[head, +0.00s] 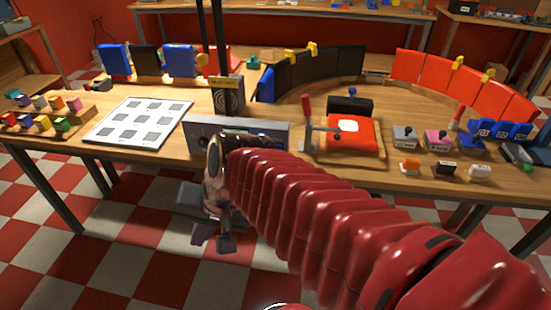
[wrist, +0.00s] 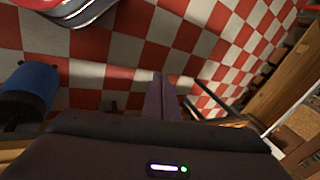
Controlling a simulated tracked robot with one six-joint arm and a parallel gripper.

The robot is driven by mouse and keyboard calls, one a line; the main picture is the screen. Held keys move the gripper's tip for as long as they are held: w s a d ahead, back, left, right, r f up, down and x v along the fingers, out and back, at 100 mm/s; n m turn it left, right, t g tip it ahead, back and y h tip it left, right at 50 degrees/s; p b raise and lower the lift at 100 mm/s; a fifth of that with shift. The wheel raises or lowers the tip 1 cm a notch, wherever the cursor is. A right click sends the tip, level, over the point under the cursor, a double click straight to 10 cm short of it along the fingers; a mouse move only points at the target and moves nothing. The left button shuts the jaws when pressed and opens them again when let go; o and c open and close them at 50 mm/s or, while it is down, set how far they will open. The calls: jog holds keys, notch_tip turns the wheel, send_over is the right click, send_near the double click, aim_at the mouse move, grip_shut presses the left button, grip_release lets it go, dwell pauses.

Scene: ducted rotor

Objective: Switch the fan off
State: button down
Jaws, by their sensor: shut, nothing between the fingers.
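A dark upright unit with a round ringed face (head: 229,97) and a yellow label on top stands at the back of the table; it looks like the fan. In front of it is a long grey box (head: 270,133) with a dark round detail at its left; I cannot make out a switch on it. My arm hides part of the box's lower front. My gripper (wrist: 160,78) is shut and empty, pointing down over the checkered floor in the wrist view. In the head view my wrist hangs in front of the table edge, apart from the unit.
The wooden table (head: 300,172) carries a white sheet with grey squares (head: 139,122) at left and a red pad in a wooden tray (head: 352,135) at right. Stamps (head: 437,139) and several small blocks stand near the edges. A dark post rises behind the unit.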

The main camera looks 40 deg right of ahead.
jog(key=w+d+f+m+t+y, duration=0.35)
jog(key=w+d+m, duration=0.5)
jog(key=m, duration=1.05)
jog(key=d+f+m+t+h, duration=0.2)
jog(key=d+m+h, duration=0.1)
jog(key=d+m, duration=0.7)
jog(key=w+d+f+m+t+h, duration=0.1)
jog(key=d+f+m+t+h, duration=0.2)
jog(key=d+m, duration=0.7)
jog(key=shift+w+d, duration=0.25)
jog(key=shift+d, duration=0.35)
jog(key=w+d+f, duration=0.3)
jog(key=w+d, duration=0.2)
jog(key=d, duration=0.1)
jog(key=shift+f, duration=0.35)
jog(key=shift+d, duration=0.2)
jog(key=shift+w+d+f, duration=0.1)
jog(key=shift+w+d, duration=0.1)
